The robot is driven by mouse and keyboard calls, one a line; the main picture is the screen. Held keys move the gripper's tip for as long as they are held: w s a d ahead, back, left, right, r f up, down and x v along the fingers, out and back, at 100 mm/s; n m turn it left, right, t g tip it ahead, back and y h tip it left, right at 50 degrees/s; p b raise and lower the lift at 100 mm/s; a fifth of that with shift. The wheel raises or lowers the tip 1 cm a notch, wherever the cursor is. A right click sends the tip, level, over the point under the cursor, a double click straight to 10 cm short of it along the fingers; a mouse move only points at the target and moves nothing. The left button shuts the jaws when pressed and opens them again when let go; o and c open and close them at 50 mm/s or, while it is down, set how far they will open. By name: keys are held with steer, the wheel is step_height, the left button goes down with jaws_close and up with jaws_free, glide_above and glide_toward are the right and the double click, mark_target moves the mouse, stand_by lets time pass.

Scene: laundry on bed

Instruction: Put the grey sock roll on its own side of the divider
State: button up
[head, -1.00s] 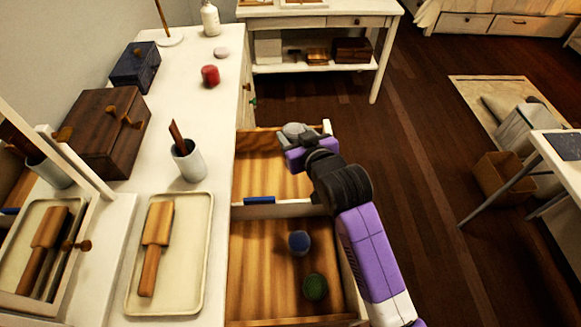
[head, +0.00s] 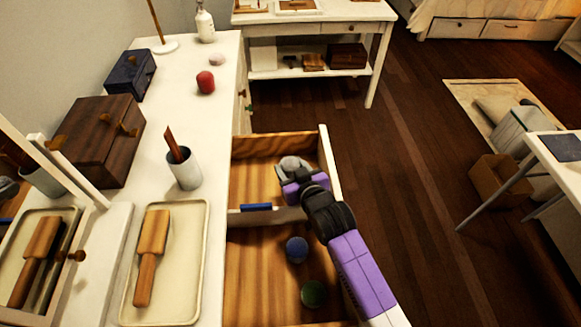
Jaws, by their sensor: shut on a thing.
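The grey sock roll (head: 292,163) is held in my gripper (head: 298,178), which is shut on it. The gripper and roll are over the far compartment of the open wooden drawer (head: 328,150). The white divider (head: 288,214) crosses the drawer, with a blue strip (head: 256,207) on it; my arm passes over its right end. In the near compartment lie a blue roll (head: 297,249) and a green roll (head: 314,293). The far compartment shows no other roll. I cannot tell how high the grey roll is above the drawer floor.
The white dresser top (head: 205,120) at left holds a tray (head: 135,314) with a wooden brush, a cup (head: 185,172), a brown box (head: 95,143), a dark blue box (head: 130,75) and a red item (head: 205,82). Open floor lies right of the drawer.

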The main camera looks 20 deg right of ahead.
steer(key=shift+f+b, duration=0.4)
steer(key=shift+f, duration=0.1)
steer(key=shift+f, duration=0.1)
steer(key=o, duration=1.3)
steer(key=shift+o, duration=0.2)
steer(key=shift+r+p, duration=0.35)
steer(key=shift+r, duration=0.2)
steer(key=v, duration=1.2)
steer(key=shift+r, duration=0.15)
